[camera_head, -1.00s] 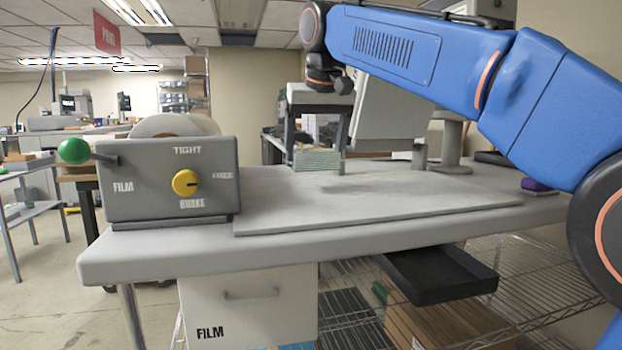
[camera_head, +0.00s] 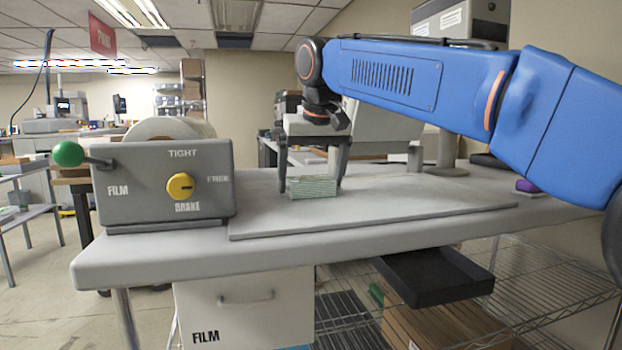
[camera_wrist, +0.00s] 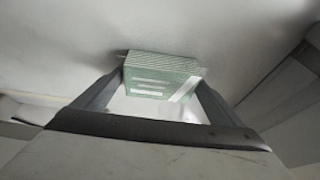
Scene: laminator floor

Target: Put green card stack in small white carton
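The green card stack (camera_head: 313,187) is between the two fingers of my gripper (camera_head: 312,176), low over the grey board on the bench. It has pale bands and also shows between the fingertips in the wrist view (camera_wrist: 158,78). My gripper (camera_wrist: 162,80) appears shut on it, a finger at each end. I cannot tell whether the stack touches the board. I cannot make out a small white carton for certain in either view.
The grey film brake box (camera_head: 165,185) with a yellow knob and green-ended lever stands at the bench's left. A purple item (camera_head: 527,186) lies at the right. A black tray (camera_head: 432,275) is below the bench. The board's (camera_head: 400,207) front part is clear.

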